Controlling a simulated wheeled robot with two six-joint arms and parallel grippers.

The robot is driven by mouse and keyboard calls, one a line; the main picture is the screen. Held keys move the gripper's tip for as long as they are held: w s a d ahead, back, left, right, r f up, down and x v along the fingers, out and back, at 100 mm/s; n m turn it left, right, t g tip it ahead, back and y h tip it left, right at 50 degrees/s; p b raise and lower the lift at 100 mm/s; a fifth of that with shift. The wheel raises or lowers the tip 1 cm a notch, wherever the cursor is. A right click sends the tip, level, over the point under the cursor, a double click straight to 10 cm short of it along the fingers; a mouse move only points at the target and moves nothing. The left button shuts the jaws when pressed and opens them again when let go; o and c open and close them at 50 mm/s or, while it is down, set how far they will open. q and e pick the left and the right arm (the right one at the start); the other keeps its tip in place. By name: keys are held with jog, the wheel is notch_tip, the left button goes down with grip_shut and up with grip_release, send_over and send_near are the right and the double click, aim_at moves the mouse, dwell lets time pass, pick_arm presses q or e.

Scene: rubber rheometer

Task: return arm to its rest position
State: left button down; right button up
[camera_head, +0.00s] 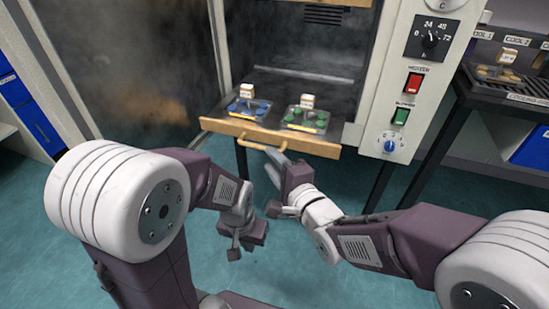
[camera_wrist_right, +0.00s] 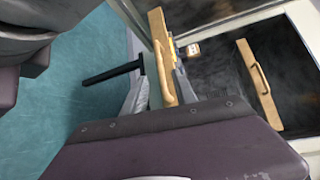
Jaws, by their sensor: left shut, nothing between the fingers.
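My right gripper (camera_head: 273,161) is at the front of the pulled-out drawer, just below its wooden front (camera_head: 225,128). Its pale fingers are spread apart. In the right wrist view the open fingers (camera_wrist_right: 160,92) lie on either side of the wooden drawer handle (camera_wrist_right: 168,80); whether they touch it I cannot tell. My left gripper (camera_head: 235,254) hangs low over the floor, below and left of the right one, shut and empty. Its fingertips are small and dark in the head view.
The open oven drawer holds a tray with blue pieces (camera_head: 249,110) and a tray with green pieces (camera_head: 306,119), each with a small tagged block. A control panel (camera_head: 410,90) stands to the right, then a cooling rack (camera_head: 510,85). The oven door (camera_head: 120,70) stands open at left.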

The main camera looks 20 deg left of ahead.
jog(key=shift+s+d, duration=0.3)
jog(key=shift+s, duration=0.05)
jog(key=d+f+n+g+h+p, duration=0.25)
jog(key=d+f+h, duration=0.2)
jog(key=d, duration=0.55)
jog(key=d+f+n+g+h+p, duration=0.2)
jog(key=d+f+n+h, duration=0.3)
jog(key=d, duration=0.6)
jog(key=s+d+f+n+g+h+p, duration=0.25)
jog(key=s+d+g, duration=0.35)
jog(key=s+d, duration=0.55)
notch_tip(320, 180, up, 37)
jog(key=p, duration=3.7)
jog(key=shift+a+f+n+y, duration=0.2)
jog(key=shift+a+n+y, duration=0.1)
jog(key=shift+n+y, duration=0.1)
